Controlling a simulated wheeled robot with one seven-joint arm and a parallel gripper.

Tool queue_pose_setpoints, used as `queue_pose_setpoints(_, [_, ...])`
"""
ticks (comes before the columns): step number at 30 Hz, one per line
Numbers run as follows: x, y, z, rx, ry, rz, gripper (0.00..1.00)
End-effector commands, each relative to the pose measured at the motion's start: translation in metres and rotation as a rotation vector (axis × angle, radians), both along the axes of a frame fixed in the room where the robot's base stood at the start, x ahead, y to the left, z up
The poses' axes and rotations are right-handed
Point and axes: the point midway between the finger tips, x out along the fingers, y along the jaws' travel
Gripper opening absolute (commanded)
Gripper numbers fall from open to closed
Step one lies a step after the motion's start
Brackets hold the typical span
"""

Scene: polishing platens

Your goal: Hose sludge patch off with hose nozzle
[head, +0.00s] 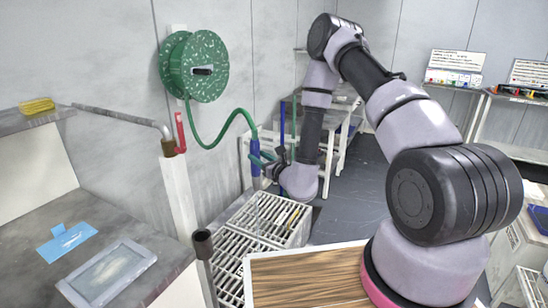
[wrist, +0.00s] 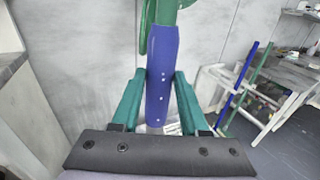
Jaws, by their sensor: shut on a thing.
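The hose nozzle (head: 255,158) is a blue tube on the end of a green hose (head: 222,136). My gripper (head: 264,157) is shut on it, and the nozzle points downward above the slatted white grating. In the wrist view the nozzle (wrist: 162,85) stands between the two teal fingers of my gripper (wrist: 160,82), with the green hose (wrist: 163,12) at its top. A thin pale line shows below the nozzle in the head view; I cannot tell whether it is water. I cannot make out the sludge patch for certain in either view.
A green speckled hose reel (head: 210,50) is on the wall. The slatted grating (head: 240,234) lies below the nozzle. A grey counter (head: 110,210) with a framed panel (head: 108,272) and a blue cloth (head: 66,243) is at left. A wood-grained board (head: 308,278) is in front.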

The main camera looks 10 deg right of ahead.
Motion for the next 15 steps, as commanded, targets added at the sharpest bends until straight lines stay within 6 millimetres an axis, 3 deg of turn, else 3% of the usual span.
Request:
queue_pose_setpoints(9, [-0.044, 0.066, 0.022, 0.001, 0.0, 0.006, 0.0])
queue_pose_setpoints(15, [-0.063, 0.095, 0.032, 0.001, 0.0, 0.002, 0.0])
